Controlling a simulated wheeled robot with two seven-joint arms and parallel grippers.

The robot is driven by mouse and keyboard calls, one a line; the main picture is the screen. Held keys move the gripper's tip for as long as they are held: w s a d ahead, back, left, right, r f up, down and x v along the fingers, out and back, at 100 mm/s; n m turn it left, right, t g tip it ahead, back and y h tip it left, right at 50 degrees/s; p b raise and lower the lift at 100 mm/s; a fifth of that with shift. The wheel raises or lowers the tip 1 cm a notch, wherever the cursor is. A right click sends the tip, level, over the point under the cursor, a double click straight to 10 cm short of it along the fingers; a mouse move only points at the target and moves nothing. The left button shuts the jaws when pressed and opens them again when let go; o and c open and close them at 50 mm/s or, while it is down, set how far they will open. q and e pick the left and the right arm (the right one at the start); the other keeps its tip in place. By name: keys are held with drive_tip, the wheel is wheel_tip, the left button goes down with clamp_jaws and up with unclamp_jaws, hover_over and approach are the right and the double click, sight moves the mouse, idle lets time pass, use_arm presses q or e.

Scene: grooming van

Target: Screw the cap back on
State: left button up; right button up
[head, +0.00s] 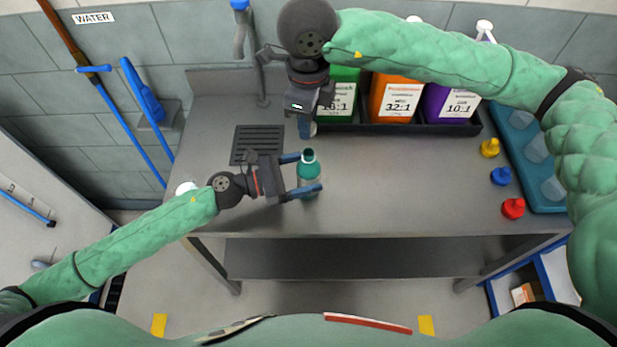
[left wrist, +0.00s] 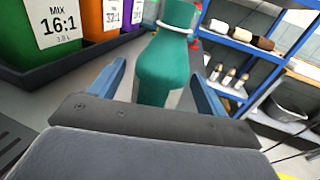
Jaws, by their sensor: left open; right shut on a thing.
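A teal bottle (head: 309,172) stands upright on the steel table, its dark open mouth facing up. My left gripper (head: 305,174) is open around it, one blue finger on each side. In the left wrist view the bottle (left wrist: 162,72) is between the fingers (left wrist: 160,85), with gaps beside it and a pale ring at its neck. My right gripper (head: 307,128) points down behind the bottle, apart from it. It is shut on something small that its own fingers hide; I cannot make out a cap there.
Green (head: 343,98), orange (head: 396,100) and purple (head: 450,104) jugs stand in a dark tray (head: 395,130) at the back. Yellow (head: 489,148), blue (head: 501,176) and red (head: 513,208) nozzle-shaped pieces stand at the right, beside a blue tray (head: 547,196). A dark grate (head: 257,144) lies left. The front middle is clear.

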use_arm(q)
drive_tip(key=shift+x, duration=1.35)
drive_tip(key=c, duration=1.5)
use_arm(e)
drive_tip(key=shift+f, duration=2.55)
drive_tip(key=shift+f, duration=0.85)
drive_tip(key=shift+f, duration=0.6)
